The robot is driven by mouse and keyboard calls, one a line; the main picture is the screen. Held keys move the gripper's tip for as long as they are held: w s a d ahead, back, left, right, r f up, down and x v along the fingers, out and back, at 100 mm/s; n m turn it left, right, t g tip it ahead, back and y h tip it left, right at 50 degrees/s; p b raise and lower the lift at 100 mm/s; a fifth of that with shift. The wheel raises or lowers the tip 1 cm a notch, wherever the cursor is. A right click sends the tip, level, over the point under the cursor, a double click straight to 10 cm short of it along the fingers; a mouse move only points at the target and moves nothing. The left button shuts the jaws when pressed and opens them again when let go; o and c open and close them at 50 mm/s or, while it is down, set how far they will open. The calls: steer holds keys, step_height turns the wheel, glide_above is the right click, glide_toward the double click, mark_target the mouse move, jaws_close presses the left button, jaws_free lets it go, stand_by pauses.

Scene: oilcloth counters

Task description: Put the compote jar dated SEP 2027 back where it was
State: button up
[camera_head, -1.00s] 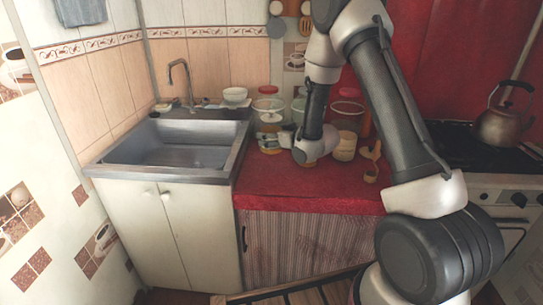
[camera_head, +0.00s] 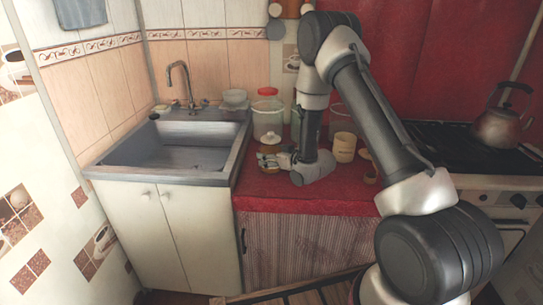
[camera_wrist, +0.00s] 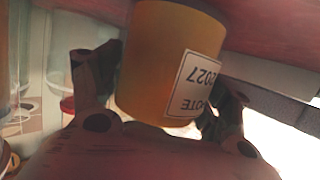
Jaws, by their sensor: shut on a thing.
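The compote jar (camera_wrist: 160,60) is amber in the wrist view, with a white label (camera_wrist: 194,84). The label appears upside down and shows "2027" and part of a word ending in "OTE"; the month is not readable. My gripper (camera_wrist: 160,100) is shut on this jar, one finger on each side. The jar's base end is close to the red surface at the top of the wrist picture; contact cannot be told. In the head view my gripper (camera_head: 266,160) is low over the left part of the red counter (camera_head: 300,197), near the sink.
A red-lidded clear container (camera_head: 267,118) stands behind my gripper. A cream canister (camera_head: 344,147) stands to the right of my arm. Bowls (camera_head: 235,98) sit at the sink's (camera_head: 175,145) back corner. A kettle (camera_head: 502,120) is on the stove. The counter's front strip is clear.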

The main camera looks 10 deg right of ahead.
steer(key=o, duration=1.6)
steer(key=shift+s+d+r, duration=0.1)
steer(key=shift+r, duration=0.1)
steer(key=v, duration=1.2)
steer(key=s+d+r+m+g+h, duration=0.1)
steer(key=s+d+r+g+h, duration=0.25)
steer(key=r, duration=0.55)
steer(key=s+d+r+m+h, duration=0.25)
steer(key=s+d+r, duration=0.3)
steer(key=r, duration=0.35)
steer(key=s+r+g, duration=0.1)
steer(key=s+r, duration=0.1)
steer(key=s, duration=0.6)
steer(key=s+r+m+g, duration=0.1)
steer(key=s+r+g, duration=0.1)
steer(key=s, duration=0.6)
steer(key=s+r+m+g, duration=0.1)
steer(key=s+r+g, duration=0.1)
steer(key=s, duration=0.7)
steer(key=shift+d+r+h, duration=0.1)
steer(key=shift+h, duration=0.3)
